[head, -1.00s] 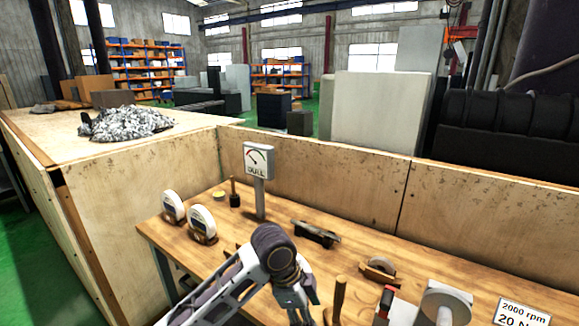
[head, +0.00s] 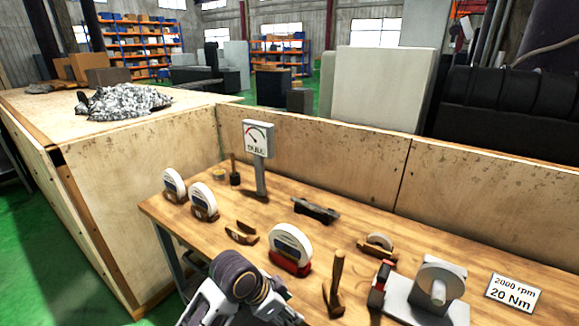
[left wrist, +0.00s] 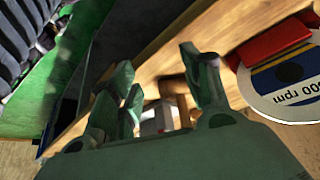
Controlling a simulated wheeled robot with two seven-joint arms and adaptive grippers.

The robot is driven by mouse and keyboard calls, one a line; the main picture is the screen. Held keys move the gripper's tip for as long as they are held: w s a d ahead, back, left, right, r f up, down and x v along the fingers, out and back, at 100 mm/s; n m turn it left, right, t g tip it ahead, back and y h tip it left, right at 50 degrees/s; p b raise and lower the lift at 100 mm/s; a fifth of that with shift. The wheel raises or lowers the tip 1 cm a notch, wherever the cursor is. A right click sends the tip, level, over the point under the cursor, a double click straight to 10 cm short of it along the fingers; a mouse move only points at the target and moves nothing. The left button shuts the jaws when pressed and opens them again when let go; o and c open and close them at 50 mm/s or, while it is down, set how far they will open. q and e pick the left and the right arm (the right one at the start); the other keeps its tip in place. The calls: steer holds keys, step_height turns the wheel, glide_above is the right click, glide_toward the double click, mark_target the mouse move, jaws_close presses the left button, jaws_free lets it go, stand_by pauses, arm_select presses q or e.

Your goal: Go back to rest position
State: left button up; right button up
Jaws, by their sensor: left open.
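My left arm (head: 240,280) comes in low at the front edge of the workbench in the head view. Its gripper is hidden there or below the frame. In the left wrist view my left gripper (left wrist: 158,70) shows green fingers spread apart with nothing held between them. A grinding wheel on a red base (head: 291,247) stands on the bench just beyond the arm. It also shows at the right of the left wrist view (left wrist: 285,80), apart from the fingers, with "rpm" on its label. My right gripper is not in view.
The wooden bench (head: 350,243) holds two white-faced wheels (head: 189,192), a gauge on a post (head: 257,140), a hammer (head: 335,285), a grey grinder (head: 432,290) and a "2000 rpm 20 Nm" sign (head: 513,292). Wooden panels (head: 320,153) border the bench's back.

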arm_select(q)
steer(key=s+a+f+n+y, duration=0.2)
steer(key=s+a+f+n, duration=0.15)
steer(key=a, duration=0.35)
steer(key=s+a+f+n+t+y, duration=0.1)
steer(key=s+a+f+n, duration=0.25)
steer(key=a, duration=0.35)
steer(key=s+a+f+n+y, duration=0.2)
steer(key=s+a+f+n, duration=0.15)
steer(key=a, duration=0.35)
steer(key=s+f+g, duration=0.1)
steer(key=s+f, duration=0.2)
steer(key=f, duration=2.9)
steer(key=s+a+f, duration=0.2)
steer(key=s+f, duration=0.8)
steer(key=s, duration=0.1)
steer(key=s+a+f+g, duration=0.1)
steer(key=s+a+f, duration=0.2)
steer(key=s+f, duration=0.6)
steer(key=shift+s+a+f, duration=0.15)
steer(key=shift+s+f, duration=0.2)
steer(key=shift+s, duration=0.85)
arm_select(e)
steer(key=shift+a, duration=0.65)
